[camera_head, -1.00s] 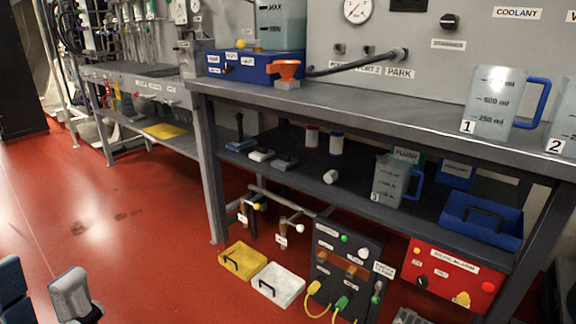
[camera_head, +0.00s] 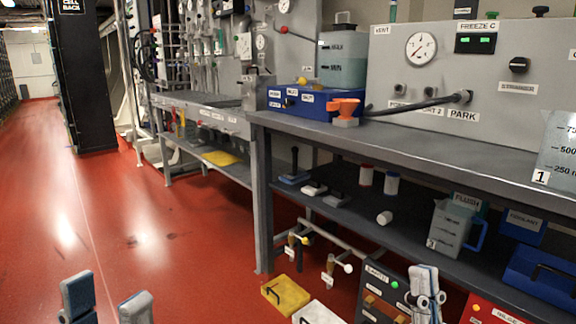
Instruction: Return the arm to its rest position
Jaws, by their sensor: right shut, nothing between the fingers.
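My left gripper (camera_head: 108,298) is at the bottom left of the head view, over the red floor. Its two grey and blue fingers stand apart with nothing between them. My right gripper (camera_head: 426,282) is at the bottom right, in front of the lower part of the bench. Its fingers are together and empty, and it hides part of the dark panel behind. The arm links behind both grippers are mostly out of view.
A grey bench (camera_head: 400,143) with a lower shelf runs along the right. Jug 1 (camera_head: 561,150) is on its top; a jug marked 3 (camera_head: 450,228) is on the shelf. Open red floor (camera_head: 110,220) fills the left.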

